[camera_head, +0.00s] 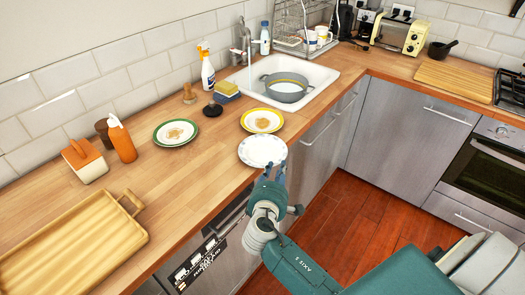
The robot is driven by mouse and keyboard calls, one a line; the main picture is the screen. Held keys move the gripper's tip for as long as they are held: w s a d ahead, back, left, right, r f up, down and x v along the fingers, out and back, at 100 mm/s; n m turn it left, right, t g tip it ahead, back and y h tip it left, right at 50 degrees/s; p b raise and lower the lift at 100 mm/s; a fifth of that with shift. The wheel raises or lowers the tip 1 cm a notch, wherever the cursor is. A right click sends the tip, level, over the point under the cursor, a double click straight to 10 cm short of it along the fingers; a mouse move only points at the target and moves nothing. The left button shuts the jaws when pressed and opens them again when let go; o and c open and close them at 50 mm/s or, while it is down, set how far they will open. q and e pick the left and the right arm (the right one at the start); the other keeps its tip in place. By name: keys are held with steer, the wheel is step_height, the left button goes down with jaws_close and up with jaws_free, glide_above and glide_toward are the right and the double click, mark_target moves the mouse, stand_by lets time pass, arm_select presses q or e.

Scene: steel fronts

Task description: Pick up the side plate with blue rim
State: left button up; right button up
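A white plate (262,151) lies on the wooden counter at its front edge, left of the sink. Its rim shows faint bluish marks, too small to read clearly. My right gripper (275,172) is just in front of this plate, at the counter edge. Its two fingers point at the plate's near rim and look apart; I cannot tell if they touch it. A plate with a yellow rim (262,121) and a plate with a green rim (176,133) lie close by, each with brown residue. My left gripper is not in view.
The sink (318,76) holds a grey pot (286,88). A spray bottle (207,70), a sponge (227,88) and an orange bottle (122,142) stand along the wall side. A wooden tray (75,245) lies at the left. The counter between tray and plates is clear.

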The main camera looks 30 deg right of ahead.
mark_target(279, 163)
steer(key=x, duration=0.4)
steer(key=shift+d+p, duration=0.1)
steer(key=shift+p, duration=0.2)
steer(key=shift+s, duration=0.1)
steer(key=shift+r, duration=0.1)
jaws_close()
